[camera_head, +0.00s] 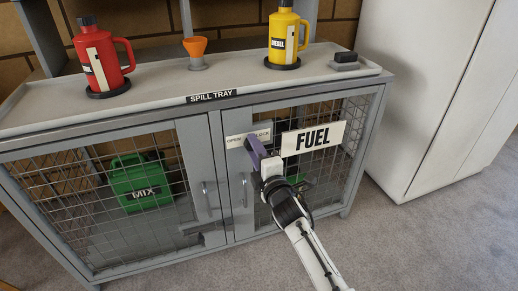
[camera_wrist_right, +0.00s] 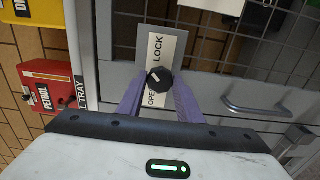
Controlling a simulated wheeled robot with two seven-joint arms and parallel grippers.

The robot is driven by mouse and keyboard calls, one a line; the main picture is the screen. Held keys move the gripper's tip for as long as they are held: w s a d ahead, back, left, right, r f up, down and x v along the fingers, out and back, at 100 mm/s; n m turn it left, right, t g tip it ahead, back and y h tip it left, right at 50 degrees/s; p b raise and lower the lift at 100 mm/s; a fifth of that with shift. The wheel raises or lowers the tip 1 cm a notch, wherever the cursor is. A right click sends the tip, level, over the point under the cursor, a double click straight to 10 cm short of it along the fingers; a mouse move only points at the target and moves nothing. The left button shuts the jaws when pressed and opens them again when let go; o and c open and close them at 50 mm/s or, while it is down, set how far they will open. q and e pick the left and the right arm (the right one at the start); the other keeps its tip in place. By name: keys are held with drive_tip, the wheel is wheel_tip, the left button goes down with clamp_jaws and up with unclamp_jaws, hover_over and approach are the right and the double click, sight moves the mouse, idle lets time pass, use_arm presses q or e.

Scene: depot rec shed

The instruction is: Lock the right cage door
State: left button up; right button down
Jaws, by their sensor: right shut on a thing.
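The right cage door (camera_head: 236,200) has a grey frame with wire mesh and stands closed in its frame. A plate marked OPEN and LOCK (camera_head: 236,141) is at its upper left; it also shows in the right wrist view (camera_wrist_right: 173,45). A small black knob (camera_wrist_right: 159,80) sits on this plate. My right gripper (camera_head: 254,150) reaches the plate, its purple fingers on either side of the knob and shut on it. In the head view the gripper hides the knob. I cannot tell which word the knob points to. My left gripper is out of view.
A FUEL sign (camera_head: 313,138) hangs on the right door's mesh, close beside my gripper. The door handle (camera_head: 243,190) is below. The spill tray (camera_head: 160,88) on top holds a red can (camera_head: 101,62), an orange funnel (camera_head: 195,47) and a yellow can (camera_head: 284,40).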

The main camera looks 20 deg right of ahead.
idle(0.4)
drive_tip(key=c, duration=1.3)
unclamp_jaws()
drive_tip(key=shift+o, duration=0.2)
drive_tip(key=shift+r, duration=0.1)
